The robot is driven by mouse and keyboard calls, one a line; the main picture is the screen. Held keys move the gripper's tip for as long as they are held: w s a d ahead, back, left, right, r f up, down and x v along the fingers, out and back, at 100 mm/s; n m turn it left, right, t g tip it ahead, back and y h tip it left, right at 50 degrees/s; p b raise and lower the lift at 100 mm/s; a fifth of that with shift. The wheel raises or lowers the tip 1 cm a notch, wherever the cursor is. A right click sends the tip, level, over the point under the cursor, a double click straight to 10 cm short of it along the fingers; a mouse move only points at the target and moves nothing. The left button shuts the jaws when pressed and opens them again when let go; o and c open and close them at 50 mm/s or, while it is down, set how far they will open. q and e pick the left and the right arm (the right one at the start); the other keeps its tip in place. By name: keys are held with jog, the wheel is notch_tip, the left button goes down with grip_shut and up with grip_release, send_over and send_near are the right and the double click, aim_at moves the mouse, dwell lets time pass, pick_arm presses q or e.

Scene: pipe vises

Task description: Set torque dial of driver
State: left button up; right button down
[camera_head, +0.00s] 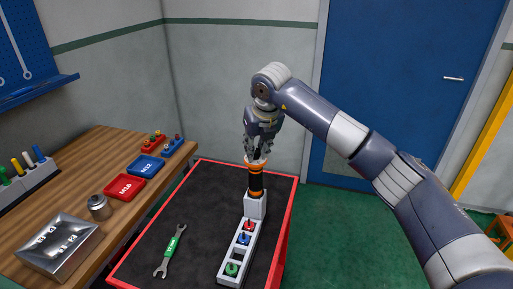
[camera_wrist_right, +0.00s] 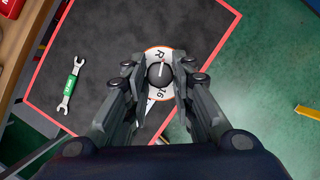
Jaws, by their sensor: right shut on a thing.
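The driver (camera_head: 256,182), with an orange and black body, stands upright in a grey holder (camera_head: 256,205) at the far end of a light grey rack on the cart. My right gripper (camera_head: 257,154) is above it, pointing down and shut on the driver's top. In the right wrist view, the dial (camera_wrist_right: 159,74) shows as a dark round knob with a white pointer line, between the fingertips (camera_wrist_right: 159,76). A white ring with an orange rim and dark marks, including "R" and "16", surrounds the knob. The fingers hide the ring's sides. My left gripper is not in view.
The rack (camera_head: 225,262) holds red, blue and green pieces in front of the driver. A green-handled wrench (camera_head: 171,251) lies on the black cart top with red edges. A wooden bench (camera_head: 120,150) at left carries red and blue trays, a metal box and a can.

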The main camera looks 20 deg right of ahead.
jog(key=shift+d+n+y+b, duration=0.1)
jog(key=shift+n+y+b, duration=0.4)
jog(key=shift+n, duration=0.9)
jog(key=c, duration=1.4)
grip_release()
jog(key=shift+o, duration=0.2)
jog(key=v, duration=1.2)
jog(key=shift+w+d, duration=0.1)
